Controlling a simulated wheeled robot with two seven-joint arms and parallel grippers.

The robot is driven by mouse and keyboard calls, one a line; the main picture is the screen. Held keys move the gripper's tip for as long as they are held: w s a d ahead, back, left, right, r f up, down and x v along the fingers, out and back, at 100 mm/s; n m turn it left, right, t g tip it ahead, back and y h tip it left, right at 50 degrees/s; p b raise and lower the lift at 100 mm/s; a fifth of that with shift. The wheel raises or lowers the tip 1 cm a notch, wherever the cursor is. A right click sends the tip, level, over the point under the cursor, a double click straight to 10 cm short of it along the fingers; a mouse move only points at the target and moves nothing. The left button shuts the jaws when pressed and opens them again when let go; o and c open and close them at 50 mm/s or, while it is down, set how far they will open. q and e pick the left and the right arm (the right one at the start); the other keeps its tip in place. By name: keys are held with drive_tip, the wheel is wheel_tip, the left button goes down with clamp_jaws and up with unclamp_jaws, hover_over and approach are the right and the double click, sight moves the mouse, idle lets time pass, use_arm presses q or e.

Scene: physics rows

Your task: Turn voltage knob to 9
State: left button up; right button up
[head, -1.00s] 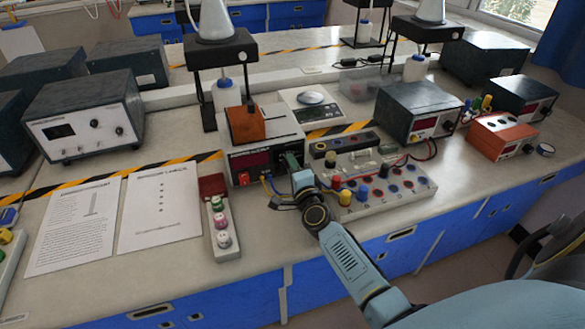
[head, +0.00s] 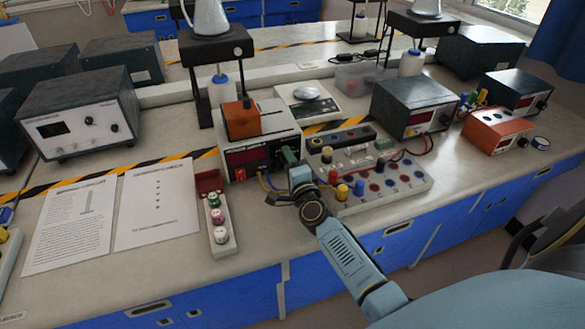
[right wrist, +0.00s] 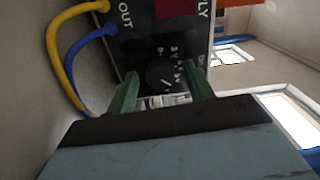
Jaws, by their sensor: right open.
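The black voltage knob (right wrist: 160,76) shows in the right wrist view on the dark front panel of the power supply, with small white markings beside it. In the head view the power supply (head: 262,152) stands in the middle of the bench with a red display; its knob is hidden there behind my right gripper (head: 290,158). In the right wrist view my right gripper (right wrist: 160,90) is open, its two green fingers on either side of the knob. I cannot tell whether the fingers touch it. The knob's exact setting is too small to read. My left gripper is not in view.
Yellow and blue wires (right wrist: 68,55) plug into the panel beside the knob. A white terminal board (head: 375,190) with coloured posts lies right of my right gripper. A small strip with coloured cylinders (head: 217,225) lies to the left. An orange block (head: 241,121) sits on the supply.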

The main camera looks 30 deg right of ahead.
drive_tip(key=p+v, duration=0.1)
drive_tip(key=v, duration=1.2)
drive_tip(key=shift+s+a, duration=0.1)
drive_tip(key=shift+s, duration=0.05)
